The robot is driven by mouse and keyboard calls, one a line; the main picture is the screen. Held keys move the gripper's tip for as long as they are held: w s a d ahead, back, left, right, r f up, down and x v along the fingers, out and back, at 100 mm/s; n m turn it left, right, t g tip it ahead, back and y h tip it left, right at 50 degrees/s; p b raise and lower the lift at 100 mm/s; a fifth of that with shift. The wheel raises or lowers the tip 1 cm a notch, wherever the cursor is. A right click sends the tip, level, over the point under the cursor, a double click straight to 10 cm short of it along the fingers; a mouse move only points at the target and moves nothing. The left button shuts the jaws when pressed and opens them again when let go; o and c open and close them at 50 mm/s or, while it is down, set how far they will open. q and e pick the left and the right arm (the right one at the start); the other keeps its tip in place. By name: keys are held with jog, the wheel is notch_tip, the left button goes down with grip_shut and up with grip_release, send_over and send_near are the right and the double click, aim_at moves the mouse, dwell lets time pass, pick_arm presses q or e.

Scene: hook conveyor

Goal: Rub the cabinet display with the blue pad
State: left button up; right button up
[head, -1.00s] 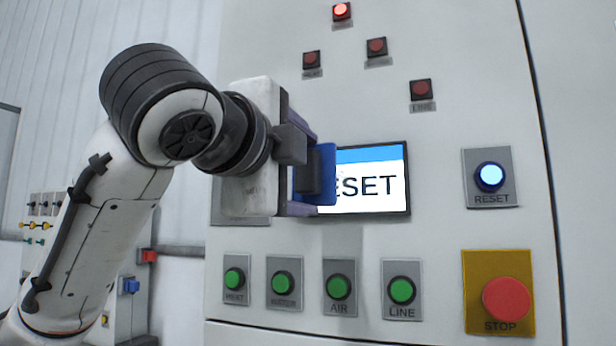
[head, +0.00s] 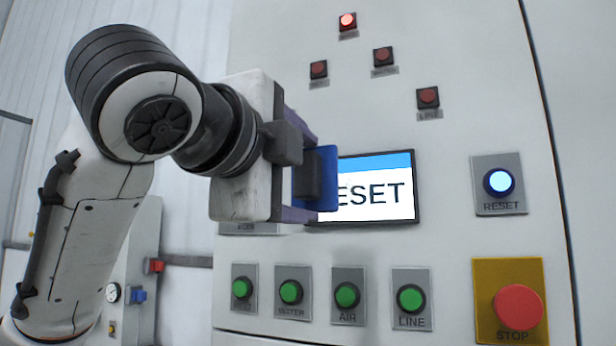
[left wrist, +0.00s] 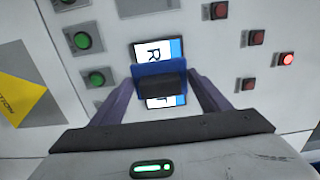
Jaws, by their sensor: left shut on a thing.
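The cabinet display (head: 376,190) is a screen with a blue band on top and dark letters, of which "ESET" shows in the head view. My left gripper (head: 306,178) is shut on the blue pad (head: 327,178), which has a dark block on its back. The pad is in front of the display's left part and hides it. In the left wrist view the blue pad (left wrist: 158,68) covers the middle of the display (left wrist: 147,50), between the two fingers. I cannot tell whether the pad touches the screen. My right gripper is not in view.
Below the display is a row of green buttons (head: 347,295). A blue lit RESET button (head: 499,181) is to its right, above a red STOP button (head: 519,306) on a yellow plate. Small red lamps (head: 383,56) sit above; the top one glows.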

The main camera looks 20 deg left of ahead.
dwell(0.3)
pick_arm(q)
jog(key=shift+w+p, duration=1.35)
jog(key=shift+w, duration=2.05)
jog(key=shift+w+p, duration=0.55)
jog(key=shift+w, duration=0.5)
jog(key=shift+s+d+p, duration=0.2)
jog(key=shift+d+p, duration=0.3)
jog(key=shift+d, duration=1.45)
jog(key=shift+w+d, duration=0.1)
jog(key=shift+w, duration=0.05)
